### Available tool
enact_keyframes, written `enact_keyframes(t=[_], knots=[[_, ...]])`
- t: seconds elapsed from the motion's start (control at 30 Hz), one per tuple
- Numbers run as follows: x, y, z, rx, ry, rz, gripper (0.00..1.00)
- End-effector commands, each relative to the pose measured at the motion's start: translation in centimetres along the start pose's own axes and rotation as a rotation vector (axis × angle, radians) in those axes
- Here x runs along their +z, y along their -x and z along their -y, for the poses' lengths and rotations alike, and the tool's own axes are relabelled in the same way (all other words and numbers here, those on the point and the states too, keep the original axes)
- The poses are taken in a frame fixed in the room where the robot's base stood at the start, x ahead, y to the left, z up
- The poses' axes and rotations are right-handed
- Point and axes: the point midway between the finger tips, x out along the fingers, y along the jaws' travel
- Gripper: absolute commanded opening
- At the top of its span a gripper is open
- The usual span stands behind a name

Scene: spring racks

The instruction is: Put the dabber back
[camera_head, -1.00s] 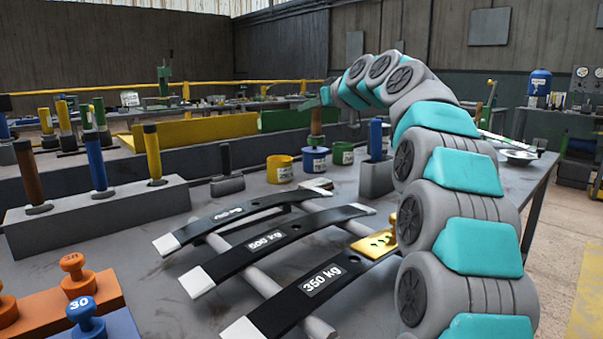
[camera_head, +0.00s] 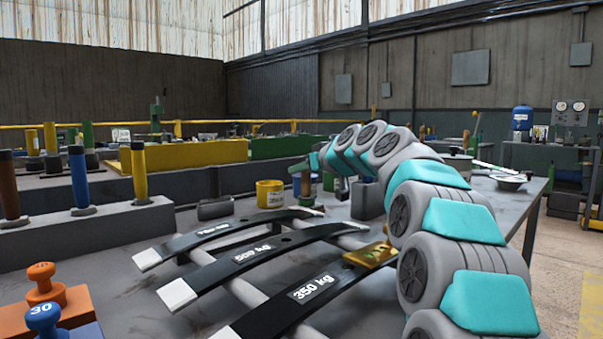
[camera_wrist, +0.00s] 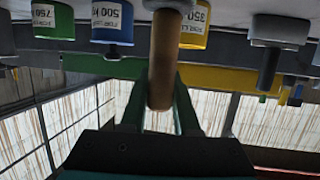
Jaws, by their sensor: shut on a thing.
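My gripper (camera_head: 306,170) is shut on the dabber, whose brown wooden handle (camera_head: 306,185) stands roughly upright. In the wrist view the handle (camera_wrist: 163,65) runs between the green fingers (camera_wrist: 160,112), with a pale collar at its far end. The picture there is upside down. Three labelled cans are near it: a yellow can (camera_head: 269,194), a blue can (camera_wrist: 112,22) and a green can (camera_wrist: 53,20). The dabber is close to the cans, but its lower end is hidden, so I cannot tell whether it touches one.
Dark leaf springs (camera_head: 318,290) lie on bars in front of the cans. A grey block (camera_head: 367,200) stands right of the cans, partly behind my arm. A grey rack (camera_head: 70,240) holds coloured posts at left. Orange and blue weights (camera_head: 42,290) sit front left.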

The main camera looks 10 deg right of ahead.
Motion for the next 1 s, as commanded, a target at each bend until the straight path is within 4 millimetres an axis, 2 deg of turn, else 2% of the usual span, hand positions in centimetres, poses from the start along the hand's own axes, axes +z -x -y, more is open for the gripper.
enact_keyframes(t=[0.13, 0.17, 0.4, 0.77, 1.0], knots=[[0.2, -0.1, 0.0, 0.0, 0.0, 0.0, 0.0], [0.2, -0.1, 0.0, 0.0, 0.0, 0.0, 0.3], [0.1, -0.1, 0.0, 0.0, 0.0, 0.001, 0.57], [-0.1, 0.1, 0.0, 0.0, -0.001, 0.001, 0.59], [0.1, 3.2, 0.0, -0.001, -0.003, 0.0, 0.59]])
